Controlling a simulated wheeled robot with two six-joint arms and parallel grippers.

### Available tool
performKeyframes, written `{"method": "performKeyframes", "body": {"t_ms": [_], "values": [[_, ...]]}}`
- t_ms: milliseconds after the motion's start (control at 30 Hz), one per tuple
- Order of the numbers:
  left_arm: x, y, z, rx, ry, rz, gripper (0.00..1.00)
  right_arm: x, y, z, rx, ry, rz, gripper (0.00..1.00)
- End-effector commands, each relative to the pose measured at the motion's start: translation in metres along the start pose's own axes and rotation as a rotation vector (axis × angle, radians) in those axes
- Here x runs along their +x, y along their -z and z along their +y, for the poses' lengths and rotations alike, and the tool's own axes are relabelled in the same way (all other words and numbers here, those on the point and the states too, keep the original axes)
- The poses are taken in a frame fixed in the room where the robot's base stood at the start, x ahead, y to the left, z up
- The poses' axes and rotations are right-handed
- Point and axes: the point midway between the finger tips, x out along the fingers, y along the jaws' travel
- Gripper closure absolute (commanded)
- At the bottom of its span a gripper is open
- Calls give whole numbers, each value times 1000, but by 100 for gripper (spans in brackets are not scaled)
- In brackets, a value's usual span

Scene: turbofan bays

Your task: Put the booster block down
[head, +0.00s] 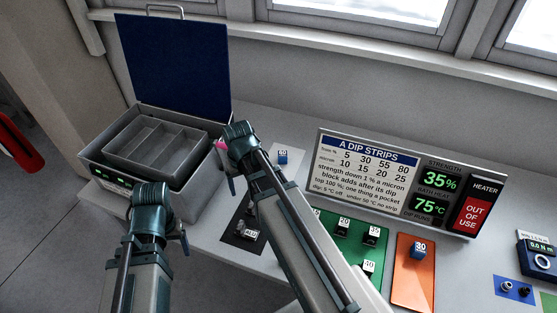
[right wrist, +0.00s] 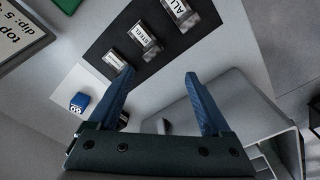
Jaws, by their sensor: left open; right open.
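A blue block with a white numbered top (head: 282,157) stands on the bench just right of my right gripper (head: 240,145). It also shows in the right wrist view (right wrist: 79,103), left of the fingers. Another blue block, marked 30 (head: 418,250), stands on the orange mat (head: 412,285). I cannot tell which is the booster block. The right gripper's two fingers (right wrist: 160,75) are apart with nothing held between them. My left gripper (head: 152,210) is open at the front left, before the grey bath box; its fingertips are mostly hidden.
The grey box (head: 180,203) with an open dark blue lid (head: 175,65) holds a divided tray. A dark mat (head: 235,240) bears metal pieces. A green mat (head: 345,250) holds several numbered blocks. A sign panel (head: 365,170) stands behind.

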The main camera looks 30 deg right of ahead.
Motion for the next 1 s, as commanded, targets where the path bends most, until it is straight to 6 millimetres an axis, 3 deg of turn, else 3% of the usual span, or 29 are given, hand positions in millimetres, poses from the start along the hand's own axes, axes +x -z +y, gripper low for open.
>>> {"method": "performKeyframes", "body": {"t_ms": [33,100,233,300,400,533,767,1000], "values": [[1,0,0,0,0,0,23,4,56,36,79,0,-3,18],[1,0,0,0,0,0,23,6,99,79,164,-1,-13,18],[0,0,0,0,0,0,23,9,150,147,282,-4,-32,18],[0,0,0,0,0,0,23,10,167,176,328,-5,-39,18],[0,0,0,0,0,0,23,10,180,205,371,-6,-46,18],[0,0,0,0,0,0,23,11,185,220,395,-6,-51,18],[5,0,0,0,0,0,23,15,183,220,397,-6,-51,18],[31,2,3,-1,0,0,23,42,182,220,395,-6,-51,18]]}}
